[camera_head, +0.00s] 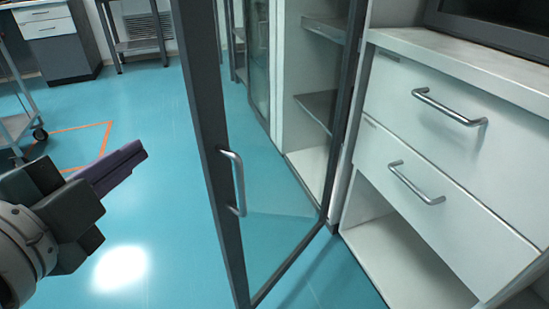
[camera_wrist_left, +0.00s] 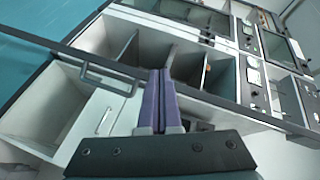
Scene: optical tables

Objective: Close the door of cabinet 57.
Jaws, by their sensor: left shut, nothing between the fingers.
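The cabinet door (camera_head: 216,166) is a glass pane in a dark frame. It stands open in the head view, swung out from the white cabinet (camera_head: 282,65), whose shelves show behind the glass. A silver bar handle (camera_head: 239,183) is on its free edge. No number is readable on the cabinet. My left gripper (camera_head: 140,155) is left of the door, apart from the handle, with purple fingers shut and empty. In the left wrist view, the shut fingers (camera_wrist_left: 158,75) point toward the dark door frame, and a bar handle (camera_wrist_left: 108,80) lies left of them. My right gripper is out of view.
A white drawer unit (camera_head: 405,85) with two bar handles adjoins the cabinet on the right. A wheeled cart (camera_head: 18,125) stands at the far left, and a grey rack (camera_head: 138,45) at the back. Blue floor left of the door is clear.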

